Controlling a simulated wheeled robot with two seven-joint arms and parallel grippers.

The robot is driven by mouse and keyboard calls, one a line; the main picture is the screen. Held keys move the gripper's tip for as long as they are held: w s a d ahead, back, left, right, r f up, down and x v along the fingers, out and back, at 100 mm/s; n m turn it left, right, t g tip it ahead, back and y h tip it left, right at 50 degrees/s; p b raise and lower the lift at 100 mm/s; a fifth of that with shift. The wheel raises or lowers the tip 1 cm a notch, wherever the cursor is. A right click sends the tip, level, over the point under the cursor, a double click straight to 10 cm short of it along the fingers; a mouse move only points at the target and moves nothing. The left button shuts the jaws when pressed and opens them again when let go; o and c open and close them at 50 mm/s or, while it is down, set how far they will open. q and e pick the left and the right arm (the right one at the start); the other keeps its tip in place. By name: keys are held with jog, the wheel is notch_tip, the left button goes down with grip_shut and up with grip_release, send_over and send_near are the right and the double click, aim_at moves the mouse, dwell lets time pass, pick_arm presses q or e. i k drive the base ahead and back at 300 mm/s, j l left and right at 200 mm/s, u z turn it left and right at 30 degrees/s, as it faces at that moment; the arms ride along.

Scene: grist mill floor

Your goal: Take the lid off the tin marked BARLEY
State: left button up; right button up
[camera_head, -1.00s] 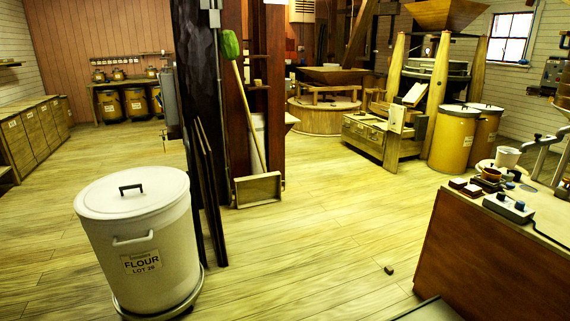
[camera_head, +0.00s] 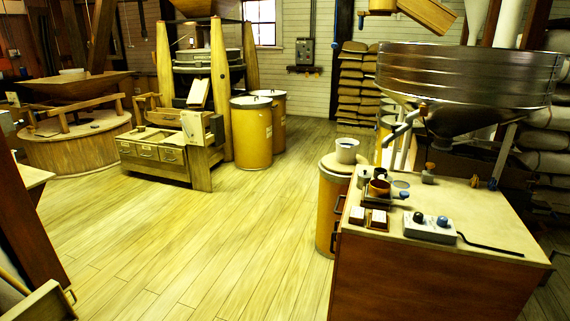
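I cannot read the word BARLEY on anything in view. Two yellow tins with pale lids, a nearer one (camera_head: 251,135) and one behind it (camera_head: 279,115), stand on the floor to the right of the wooden mill. Another yellow tin (camera_head: 327,210) stands against the left side of the bench, partly hidden by it, and a pale bucket (camera_head: 346,151) appears to rest on its lid. No marking is legible on these tins. Neither of my grippers is in view.
The bench (camera_head: 470,236) at right carries a small scale, small blocks and a control box (camera_head: 430,228). A big metal sifter (camera_head: 465,80) stands behind it. Stacked sacks (camera_head: 357,85) line the back wall. The plank floor (camera_head: 190,240) is clear in the middle.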

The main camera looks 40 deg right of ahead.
aim_at(365, 173)
jog(key=i+z, duration=0.2)
jog(key=i, duration=0.4)
jog(key=i+z, duration=0.2)
jog(key=i, duration=0.4)
jog(key=i+j+z, duration=0.2)
jog(key=i, duration=0.4)
jog(key=i+z, duration=0.25)
jog(key=z, duration=0.15)
jog(key=i+j+z, duration=0.15)
jog(key=z, duration=0.3)
jog(key=i+j+z, duration=0.25)
jog(key=z, duration=0.15)
jog(key=i+j+z, duration=0.25)
jog(key=z, duration=0.15)
jog(key=i+j+z, duration=0.2)
jog(key=z, duration=0.25)
jog(key=i+j+z, duration=0.2)
jog(key=z, duration=0.25)
jog(key=i+j+z, duration=0.1)
jog(key=j+z, duration=0.35)
jog(key=i+j+z, duration=0.1)
jog(key=j+z, duration=0.15)
jog(key=z, duration=0.2)
